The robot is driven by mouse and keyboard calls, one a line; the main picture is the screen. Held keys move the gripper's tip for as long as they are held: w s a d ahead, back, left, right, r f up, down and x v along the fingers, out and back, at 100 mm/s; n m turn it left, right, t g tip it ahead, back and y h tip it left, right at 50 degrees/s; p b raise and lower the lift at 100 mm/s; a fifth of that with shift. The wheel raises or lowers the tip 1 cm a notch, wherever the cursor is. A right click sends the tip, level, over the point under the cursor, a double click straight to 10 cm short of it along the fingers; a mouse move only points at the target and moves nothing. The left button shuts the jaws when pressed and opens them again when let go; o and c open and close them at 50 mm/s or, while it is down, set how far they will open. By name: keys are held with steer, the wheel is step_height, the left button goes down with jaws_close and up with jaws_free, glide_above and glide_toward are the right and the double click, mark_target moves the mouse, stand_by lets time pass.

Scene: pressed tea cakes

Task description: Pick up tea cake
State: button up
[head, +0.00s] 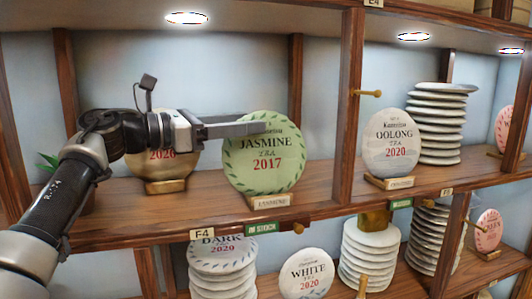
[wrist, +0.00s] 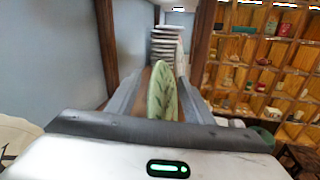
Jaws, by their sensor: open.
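The green Jasmine tea cake (head: 264,160), marked 2017, stands upright on a small wooden stand (head: 271,201) on the upper shelf. My gripper (head: 262,128) reaches in from the left at the cake's upper part. In the wrist view the cake (wrist: 161,92) shows edge-on between the two open fingers (wrist: 160,95). I cannot tell whether either finger touches it. A tan cake (head: 150,165) marked 2020 stands behind my wrist, partly hidden. The pale Oolong cake (head: 391,140) stands on its own stand to the right.
A wooden upright (head: 347,110) with a brass peg (head: 366,93) divides the Jasmine bay from the Oolong bay. A stack of cakes (head: 440,125) stands behind the Oolong cake. A plant (head: 50,165) is at the left.

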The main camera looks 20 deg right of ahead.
steer(key=shift+w+d, duration=0.1)
steer(key=shift+d, duration=0.6)
jaws_close()
step_height(320, 180, up, 10)
steer(key=shift+r+p, duration=0.1)
steer(key=shift+p, duration=0.3)
